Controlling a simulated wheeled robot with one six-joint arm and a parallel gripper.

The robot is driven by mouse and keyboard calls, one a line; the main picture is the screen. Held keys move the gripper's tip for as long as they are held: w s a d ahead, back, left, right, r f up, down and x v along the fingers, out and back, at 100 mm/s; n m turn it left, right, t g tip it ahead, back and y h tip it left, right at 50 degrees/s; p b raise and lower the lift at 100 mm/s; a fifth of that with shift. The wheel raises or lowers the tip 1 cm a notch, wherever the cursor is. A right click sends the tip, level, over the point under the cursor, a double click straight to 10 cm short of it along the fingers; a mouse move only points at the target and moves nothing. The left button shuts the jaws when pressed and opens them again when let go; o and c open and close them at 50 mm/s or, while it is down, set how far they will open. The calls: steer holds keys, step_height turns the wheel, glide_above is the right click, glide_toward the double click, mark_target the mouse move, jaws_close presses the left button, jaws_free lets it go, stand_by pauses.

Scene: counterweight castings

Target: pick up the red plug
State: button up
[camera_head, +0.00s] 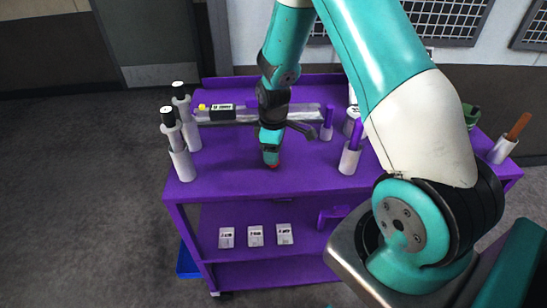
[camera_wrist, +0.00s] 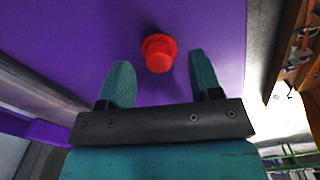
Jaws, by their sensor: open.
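The red plug (camera_wrist: 159,53) is a small round piece with a wider flange, on the purple cart top (camera_wrist: 215,18).
White bottles with black caps (camera_head: 178,150) stand at the cart's left edge. A grey metal bar (camera_head: 225,115) lies behind my gripper. White cups with purple handles (camera_head: 349,158) stand to the right. The cart's front middle is clear. White boxes (camera_head: 255,236) sit on the lower shelf.

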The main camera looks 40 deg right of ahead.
steer(key=shift+f, duration=1.35)
steer(key=c, duration=0.8)
steer(key=shift+o, duration=0.2)
steer(key=shift+r, duration=0.15)
step_height(320, 180, up, 20)
steer(key=shift+f+b, duration=0.1)
steer(key=shift+b, duration=1.05)
